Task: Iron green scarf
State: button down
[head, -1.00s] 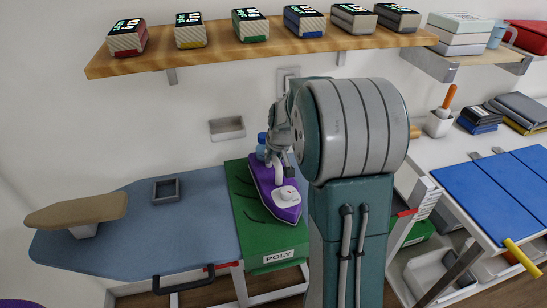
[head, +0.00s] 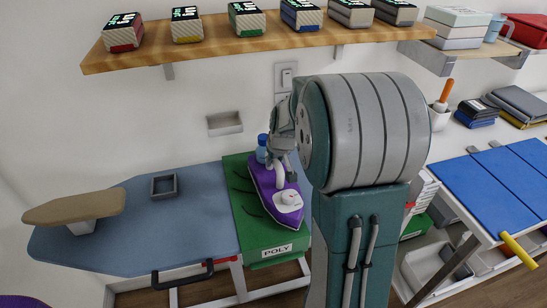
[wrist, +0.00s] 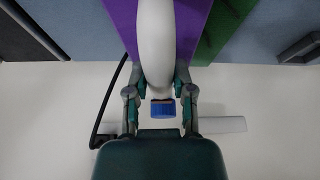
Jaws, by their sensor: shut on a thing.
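The green scarf (head: 266,243) lies flat on the right part of the ironing board, with a POLY label at its front edge. It also shows in the wrist view (wrist: 212,35). The purple iron (head: 273,198) rests on the scarf, with its white front end toward the near edge. My gripper (head: 279,157) is at the back of the iron. In the wrist view my gripper (wrist: 160,105) has its two fingers on either side of the white handle (wrist: 156,45), shut on it. My arm hides the scarf's right side in the head view.
The blue-grey ironing board (head: 190,225) extends left, with a small grey square tray (head: 164,187) and a tan sleeve board (head: 75,207). A wooden shelf (head: 240,48) with several boxes hangs above. A blue folding table (head: 490,190) stands right.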

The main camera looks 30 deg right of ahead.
jog(key=shift+s+a+f, duration=0.1)
jog(key=shift+s+f, duration=0.05)
jog(key=shift+s, duration=0.1)
jog(key=shift+w, duration=0.15)
jog(key=shift+w+d, duration=0.3)
jog(key=shift+w, duration=0.6)
